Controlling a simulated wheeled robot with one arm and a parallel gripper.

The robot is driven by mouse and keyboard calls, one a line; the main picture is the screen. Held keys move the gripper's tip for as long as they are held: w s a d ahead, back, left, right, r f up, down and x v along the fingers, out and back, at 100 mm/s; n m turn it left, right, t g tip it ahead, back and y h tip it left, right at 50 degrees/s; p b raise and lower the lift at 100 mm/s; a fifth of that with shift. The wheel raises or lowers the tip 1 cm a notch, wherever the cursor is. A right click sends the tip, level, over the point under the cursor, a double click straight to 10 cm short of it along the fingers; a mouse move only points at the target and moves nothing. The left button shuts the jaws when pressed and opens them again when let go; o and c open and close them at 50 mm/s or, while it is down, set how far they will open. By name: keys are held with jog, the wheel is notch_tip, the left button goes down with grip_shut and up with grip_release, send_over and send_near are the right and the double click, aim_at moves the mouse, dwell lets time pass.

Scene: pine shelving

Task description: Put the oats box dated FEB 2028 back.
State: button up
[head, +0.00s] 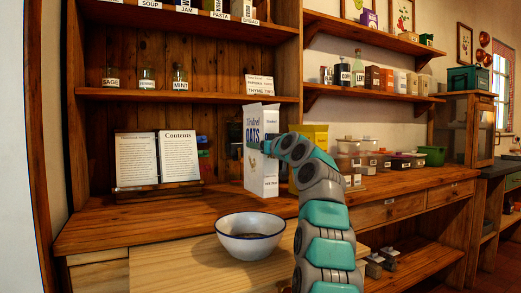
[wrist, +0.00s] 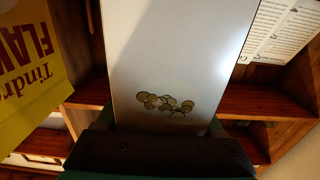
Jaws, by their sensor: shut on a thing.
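A tall white and blue oats box (head: 262,172) stands upright at the counter, right of the open book. Its front reads "Tindrel OATS"; the small print lower down is too small to read. My gripper (head: 268,148) is shut on this box from the right, its fingers mostly hidden. I cannot tell whether the box's base touches the counter. In the wrist view the pale face of the oats box (wrist: 175,55), with a picture of oat flakes, fills the middle above my gripper (wrist: 160,145).
A yellow box (head: 316,132) stands behind my wrist; it also shows in the wrist view (wrist: 30,65). An open book (head: 158,158) stands left of the oats box. A white bowl (head: 250,236) sits in front on a pale board. A note card (head: 259,85) and jars occupy the shelf above.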

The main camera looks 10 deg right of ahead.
aim_at(261, 156)
jog(key=shift+f+b, duration=1.25)
jog(key=shift+f, duration=0.45)
jog(key=shift+f+b, duration=0.25)
jog(key=shift+b, duration=0.05)
jog(key=o, duration=1.5)
jog(key=shift+r, duration=0.1)
